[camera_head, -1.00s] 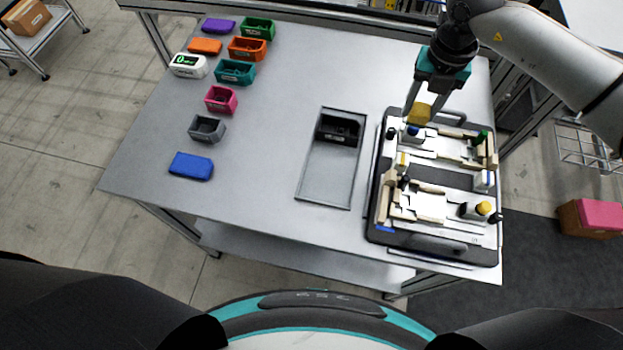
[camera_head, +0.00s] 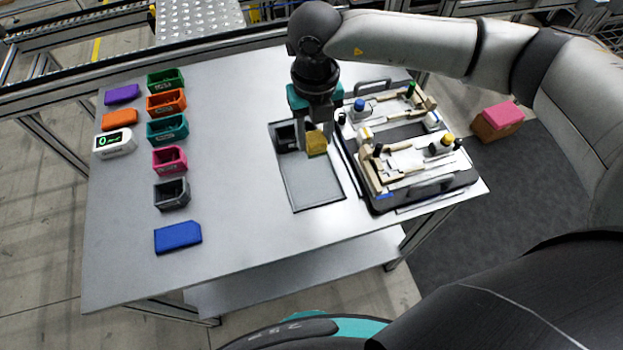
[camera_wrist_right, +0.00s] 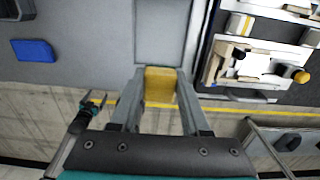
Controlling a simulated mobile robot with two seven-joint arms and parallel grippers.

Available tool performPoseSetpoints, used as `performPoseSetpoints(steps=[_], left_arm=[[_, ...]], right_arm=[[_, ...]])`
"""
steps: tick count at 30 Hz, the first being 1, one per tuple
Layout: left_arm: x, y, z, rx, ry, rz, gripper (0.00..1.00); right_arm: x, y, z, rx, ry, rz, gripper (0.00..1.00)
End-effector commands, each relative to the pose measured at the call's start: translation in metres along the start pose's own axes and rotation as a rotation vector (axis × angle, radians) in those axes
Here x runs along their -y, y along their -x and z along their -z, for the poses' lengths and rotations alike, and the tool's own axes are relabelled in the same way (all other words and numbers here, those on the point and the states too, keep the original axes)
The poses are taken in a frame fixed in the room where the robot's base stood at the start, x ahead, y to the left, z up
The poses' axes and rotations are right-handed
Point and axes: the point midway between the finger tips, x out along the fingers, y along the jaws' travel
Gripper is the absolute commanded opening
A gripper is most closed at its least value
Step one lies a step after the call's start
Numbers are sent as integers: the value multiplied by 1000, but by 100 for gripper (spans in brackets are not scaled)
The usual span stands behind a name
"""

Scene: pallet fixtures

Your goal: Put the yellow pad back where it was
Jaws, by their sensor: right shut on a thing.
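The yellow pad (camera_head: 316,143) is a small block held between the fingers of my right gripper (camera_head: 315,138). The gripper is shut on it above the shallow grey tray, beside the black bin. The pad also shows between the fingertips in the right wrist view (camera_wrist_right: 160,85). The grey tray (camera_head: 318,192) is recessed in or lies on the table, with a black bin (camera_head: 287,139) at its far end, partly hidden by the gripper. The pallet fixture (camera_head: 425,190) with beige and white parts stands right of the tray.
On the left of the table stand several bins, among them a grey one (camera_head: 172,194) and a pink one (camera_head: 169,160). Purple, orange and blue (camera_head: 178,238) blocks and a white display (camera_head: 115,143) stand near them. The table between them and the tray is clear.

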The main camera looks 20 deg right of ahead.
Motion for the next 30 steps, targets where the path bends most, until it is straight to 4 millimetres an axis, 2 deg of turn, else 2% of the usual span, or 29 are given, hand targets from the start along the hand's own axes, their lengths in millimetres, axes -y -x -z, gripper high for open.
performPoseSetpoints(steps=[1, 6, 12, 17, 24, 30], left_arm=[[-2, 0, 0, 0, -1, -2, 97], [-2, 0, 0, -1, -2, -3, 97], [-1, -2, 0, 0, -3, -1, 97], [1, -3, -1, 0, -3, 1, 97], [3, -8, -1, 1, -2, 4, 97], [3, -8, -1, 1, -1, 4, 97]], right_arm=[[0, -15, 2, -5, -1, 2, 2], [0, -61, 1, -3, -1, 1, 2], [0, -100, 1, -1, 0, 0, 2], [-1, -111, 0, 1, 0, -1, 2], [0, -146, 0, 0, 0, 0, 2], [0, -151, 0, 1, 1, -1, 2]])
